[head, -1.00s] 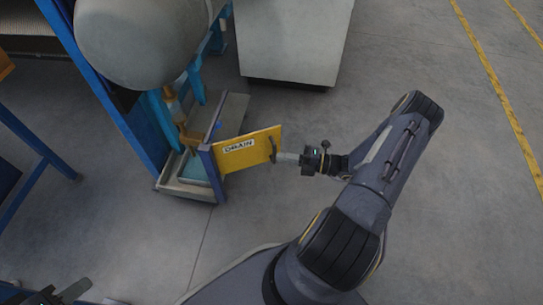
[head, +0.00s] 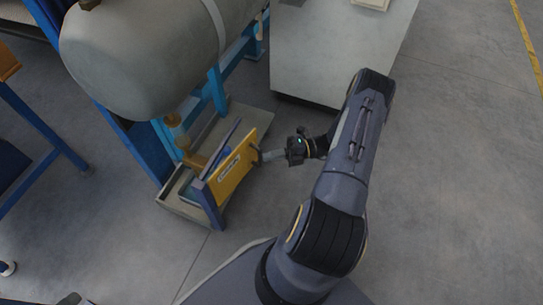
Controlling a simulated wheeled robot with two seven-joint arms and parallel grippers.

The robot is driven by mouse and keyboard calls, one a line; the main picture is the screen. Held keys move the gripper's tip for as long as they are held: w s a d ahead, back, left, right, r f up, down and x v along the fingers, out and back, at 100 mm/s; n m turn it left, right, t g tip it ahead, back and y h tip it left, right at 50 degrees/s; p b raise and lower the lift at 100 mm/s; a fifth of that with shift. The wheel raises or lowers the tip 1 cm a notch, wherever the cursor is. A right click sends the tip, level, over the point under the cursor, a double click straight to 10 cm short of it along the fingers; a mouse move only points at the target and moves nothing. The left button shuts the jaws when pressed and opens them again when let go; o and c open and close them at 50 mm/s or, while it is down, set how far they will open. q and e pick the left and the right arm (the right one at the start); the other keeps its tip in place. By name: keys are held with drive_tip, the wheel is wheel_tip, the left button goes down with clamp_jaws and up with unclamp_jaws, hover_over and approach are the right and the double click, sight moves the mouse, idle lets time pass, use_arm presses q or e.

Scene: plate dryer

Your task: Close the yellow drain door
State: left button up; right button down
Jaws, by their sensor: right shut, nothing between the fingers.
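The yellow drain door (head: 232,172) is hinged on a blue post at the front of the drain tray (head: 190,207). It stands partly open, angled back and to the right along the tray's right side. A dark handle (head: 257,155) is at its far right end.
A large grey tank (head: 150,50) on a blue frame (head: 130,140) stands above and behind the tray. A pale grey cabinet (head: 335,55) stands behind. Blue legs are at the left. The floor (head: 440,200) at right is clear.

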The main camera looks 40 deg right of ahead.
sight(254, 150)
use_arm(q)
drive_tip(key=shift+w+d+f, duration=0.1)
drive_tip(key=shift+w+f, duration=0.15)
drive_tip(key=shift+f, duration=0.05)
use_arm(e)
drive_tip(key=shift+w+a, duration=0.1)
drive_tip(key=shift+w, duration=2.05)
use_arm(q)
drive_tip(key=shift+d, duration=0.1)
use_arm(e)
drive_tip(key=shift+s, duration=0.15)
